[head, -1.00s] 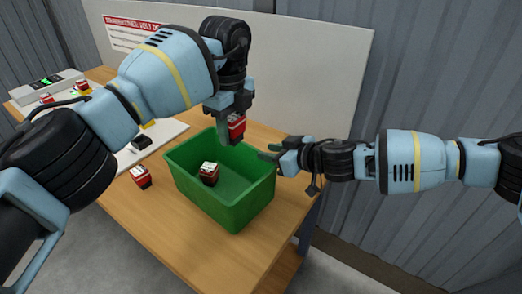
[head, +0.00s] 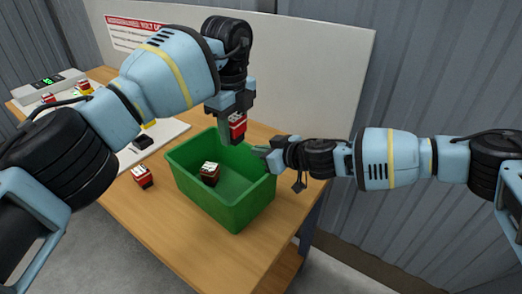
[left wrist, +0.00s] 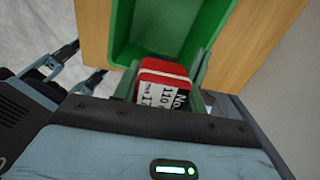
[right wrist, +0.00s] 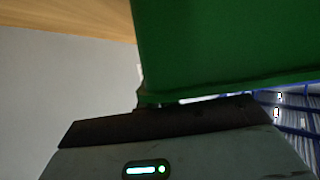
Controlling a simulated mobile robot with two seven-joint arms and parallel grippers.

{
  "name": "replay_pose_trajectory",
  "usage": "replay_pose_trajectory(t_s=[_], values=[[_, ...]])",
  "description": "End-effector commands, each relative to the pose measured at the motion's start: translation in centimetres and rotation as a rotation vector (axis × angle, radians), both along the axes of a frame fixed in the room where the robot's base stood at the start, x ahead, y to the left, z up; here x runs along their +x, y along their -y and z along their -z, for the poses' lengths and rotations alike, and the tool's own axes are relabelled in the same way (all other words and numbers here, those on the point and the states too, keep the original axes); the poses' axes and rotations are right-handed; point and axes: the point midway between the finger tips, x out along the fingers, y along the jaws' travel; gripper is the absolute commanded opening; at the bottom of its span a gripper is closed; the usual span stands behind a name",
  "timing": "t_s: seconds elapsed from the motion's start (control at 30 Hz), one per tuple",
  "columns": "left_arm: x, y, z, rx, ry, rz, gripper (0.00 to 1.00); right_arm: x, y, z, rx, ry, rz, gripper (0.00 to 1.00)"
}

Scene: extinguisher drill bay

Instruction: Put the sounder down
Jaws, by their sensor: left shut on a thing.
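My left gripper (head: 236,130) is shut on a red sounder (head: 237,122) and holds it above the green bin (head: 223,207), near the bin's far side. In the left wrist view the red sounder (left wrist: 165,82) shows a white label with black print between the fingers, with the bin (left wrist: 120,30) beyond it. My right gripper (head: 263,153) is at the bin's right rim. In the right wrist view the green bin wall (right wrist: 230,50) fills much of the picture and hides how far the fingers are apart.
A dark red block with a white top (head: 210,170) lies inside the bin. A similar red block (head: 142,177) stands on the wooden table (head: 160,225) left of the bin. A white panel (head: 310,75) rises behind.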

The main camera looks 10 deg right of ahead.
Motion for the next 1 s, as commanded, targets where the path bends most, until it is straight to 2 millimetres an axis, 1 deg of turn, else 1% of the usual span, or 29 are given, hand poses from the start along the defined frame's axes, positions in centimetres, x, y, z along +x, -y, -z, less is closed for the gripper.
replay_pose_trajectory(t_s=[0.33, 0.47, 0.57, 1.0], values=[[0.0, 0.0, 0.1, 0.0, 0.0, 0.012, 0.12, 0.0, 0.0, -0.1, 0.0, 0.002, 0.001, 0.0], [0.0, -0.2, 0.8, 0.001, -0.002, 0.094, 0.12, 0.0, 0.0, -0.1, -0.001, 0.002, 0.0, 0.0], [-0.1, -0.4, 1.8, 0.002, -0.003, 0.22, 0.12, 0.0, 0.0, -0.1, -0.001, 0.002, 0.001, 0.0], [-0.7, -1.5, 7.3, 0.003, -0.004, 0.963, 0.12, 0.1, 0.1, -0.1, -0.002, 0.003, 0.002, 0.0]])
